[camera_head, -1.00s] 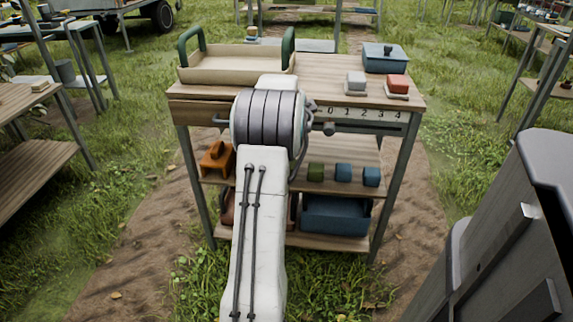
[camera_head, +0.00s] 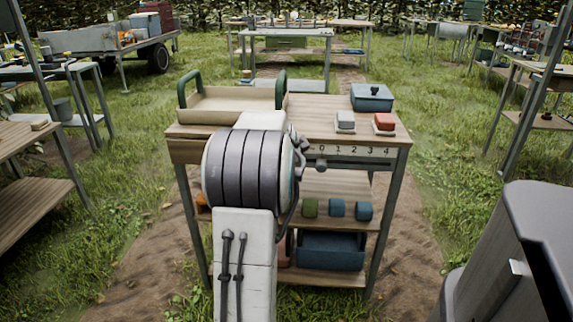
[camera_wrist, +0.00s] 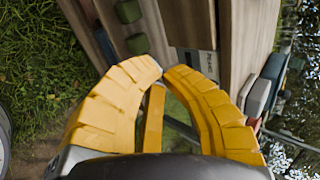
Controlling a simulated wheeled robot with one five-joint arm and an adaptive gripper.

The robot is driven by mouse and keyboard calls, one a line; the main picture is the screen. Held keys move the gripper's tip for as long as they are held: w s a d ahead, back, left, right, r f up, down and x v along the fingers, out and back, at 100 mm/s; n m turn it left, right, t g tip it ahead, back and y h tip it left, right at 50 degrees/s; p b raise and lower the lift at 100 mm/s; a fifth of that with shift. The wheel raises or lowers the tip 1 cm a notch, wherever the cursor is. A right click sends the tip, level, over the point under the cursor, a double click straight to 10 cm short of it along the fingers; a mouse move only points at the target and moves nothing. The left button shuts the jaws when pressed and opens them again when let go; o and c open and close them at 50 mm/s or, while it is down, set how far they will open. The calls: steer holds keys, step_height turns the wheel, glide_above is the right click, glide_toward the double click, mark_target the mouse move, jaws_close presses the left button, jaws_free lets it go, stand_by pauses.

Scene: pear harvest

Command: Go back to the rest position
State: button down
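My gripper (camera_wrist: 162,70) shows in the wrist view as two curved yellow fingers. Their tips come nearly together with nothing visible between them. In the head view my white arm, with its ribbed grey joint, stands in front of the workbench (camera_head: 395,133) and hides my gripper. The wrist view is turned sideways. It shows the bench's edge and shelf beyond the fingers, and grass at the left. I see no contact between the fingers and the bench.
On the bench top are a beige tray (camera_head: 225,118) with green handles, a blue lidded box (camera_head: 371,98), a white block (camera_head: 345,120) and a red block (camera_head: 384,121). Small green and blue pieces and a blue bin (camera_head: 331,250) sit on lower shelves. Grass lies around.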

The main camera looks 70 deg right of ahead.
steer(key=shift+v, duration=1.1)
steer(key=w+a+r+n+t+y+p, duration=0.15)
steer(key=w+a+r+n+p, duration=0.3)
steer(key=a, duration=0.55)
steer(key=w+a+r+n+y+p, duration=0.2)
steer(key=w+a+r+n+p, duration=0.3)
steer(key=a, duration=0.4)
steer(key=w+a+r+n+t+y+p, duration=0.1)
steer(key=w+a+r+n+p, duration=0.4)
steer(key=a, duration=0.5)
steer(key=s+a+r+n+y+p, duration=0.1)
steer(key=s+a+r+n+p, duration=0.1)
steer(key=a+n, duration=0.4)
steer(key=s+a+r+n+g+y+p, duration=0.1)
steer(key=s+a+n+p, duration=0.4)
steer(key=a, duration=0.5)
steer(key=s+a+r+n+y+p, duration=0.2)
steer(key=s+a+r+n+p, duration=0.1)
steer(key=a+n, duration=0.4)
steer(key=shift+s+a+p, duration=0.45)
steer(key=shift+s+p, duration=0.25)
steer(key=shift+s, duration=0.05)
